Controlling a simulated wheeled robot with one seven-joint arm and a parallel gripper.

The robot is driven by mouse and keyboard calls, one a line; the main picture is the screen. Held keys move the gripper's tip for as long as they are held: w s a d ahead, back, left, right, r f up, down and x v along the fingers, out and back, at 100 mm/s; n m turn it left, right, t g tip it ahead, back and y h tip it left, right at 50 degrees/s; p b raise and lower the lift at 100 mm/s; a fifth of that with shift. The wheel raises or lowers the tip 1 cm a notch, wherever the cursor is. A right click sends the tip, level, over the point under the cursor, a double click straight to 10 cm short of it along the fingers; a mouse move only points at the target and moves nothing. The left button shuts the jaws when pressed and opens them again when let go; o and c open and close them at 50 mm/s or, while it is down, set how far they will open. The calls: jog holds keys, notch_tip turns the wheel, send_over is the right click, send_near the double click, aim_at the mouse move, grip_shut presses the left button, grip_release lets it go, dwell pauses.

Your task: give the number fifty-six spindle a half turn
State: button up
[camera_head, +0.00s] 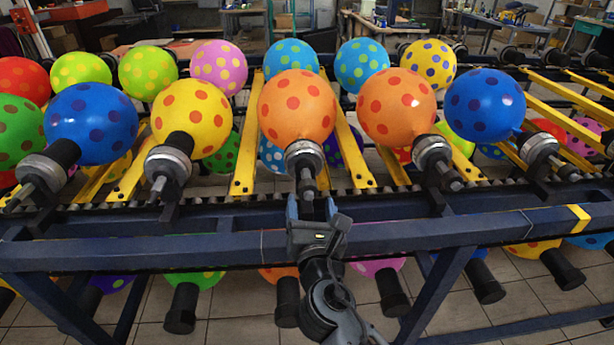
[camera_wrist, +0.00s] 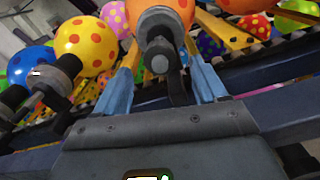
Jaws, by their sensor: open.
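A row of spindles holds balloons along the near rail of the rack; no number is readable on any of them. The middle spindle (camera_head: 305,158) carries an orange balloon with darker orange dots (camera_head: 297,107). My gripper (camera_head: 314,203) is just below and in front of this spindle's shaft end. In the wrist view my gripper (camera_wrist: 162,85) has its two blue fingers apart. The end of the middle spindle (camera_wrist: 160,60) shows between and beyond the fingers, and I see no contact. Any number on it is hidden or too small.
To the left are a spindle with a yellow balloon (camera_head: 190,118) and one with a blue balloon (camera_head: 90,123). To the right are spindles with an orange balloon (camera_head: 397,107) and a blue balloon (camera_head: 485,105). A dark blue beam (camera_head: 420,238) runs across in front, below the spindles.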

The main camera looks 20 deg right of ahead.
aim_at(308, 191)
jog(key=shift+w+d+r, duration=0.1)
jog(key=shift+w, duration=0.2)
jog(key=x, duration=0.7)
jog(key=shift+w, duration=0.1)
jog(key=shift+c, duration=0.2)
jog(key=c, duration=1)
jog(key=shift+o, duration=0.2)
